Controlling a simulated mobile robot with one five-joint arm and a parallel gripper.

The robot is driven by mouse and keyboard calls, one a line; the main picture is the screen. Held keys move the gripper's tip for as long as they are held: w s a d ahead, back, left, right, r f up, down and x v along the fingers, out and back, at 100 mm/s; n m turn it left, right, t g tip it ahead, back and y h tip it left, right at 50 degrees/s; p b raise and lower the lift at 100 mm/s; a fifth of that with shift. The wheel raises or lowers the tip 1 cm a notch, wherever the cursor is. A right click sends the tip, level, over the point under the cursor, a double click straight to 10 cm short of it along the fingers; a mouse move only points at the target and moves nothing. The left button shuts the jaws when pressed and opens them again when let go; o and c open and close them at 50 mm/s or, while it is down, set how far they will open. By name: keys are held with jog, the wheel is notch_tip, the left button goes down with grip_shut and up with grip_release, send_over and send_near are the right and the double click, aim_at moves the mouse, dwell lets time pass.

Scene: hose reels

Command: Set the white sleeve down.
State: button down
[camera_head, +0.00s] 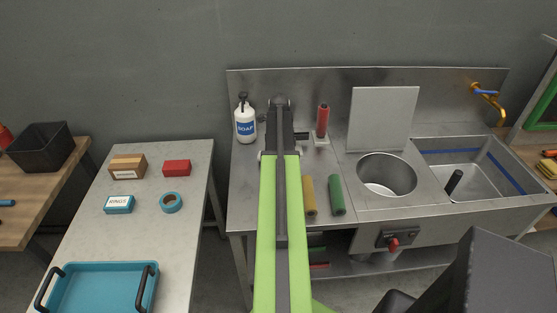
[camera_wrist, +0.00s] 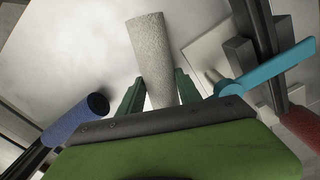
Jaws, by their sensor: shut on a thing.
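The white sleeve (camera_wrist: 149,50) is a pale, rough tube standing out between the green fingers of my gripper (camera_wrist: 158,82) in the wrist view. My gripper is shut on it. A smooth pale surface lies behind the sleeve; I cannot tell whether the sleeve touches it. In the head view my arm runs over the steel counter (camera_head: 243,195) and hides the sleeve and the fingers.
A blue sleeve (camera_wrist: 75,120) lies left of my gripper. Yellow (camera_head: 309,196) and green (camera_head: 337,195) sleeves lie right of my arm. A soap bottle (camera_head: 245,122) stands left. A round basin (camera_head: 387,176) opens further right.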

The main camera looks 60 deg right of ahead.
jog(key=shift+f, duration=0.2)
jog(key=c, duration=0.8)
grip_release()
jog(key=shift+r, duration=0.1)
notch_tip(320, 180, up, 12)
jog(key=p, duration=1.2)
jog(key=shift+r, duration=0.2)
jog(key=shift+f, duration=0.1)
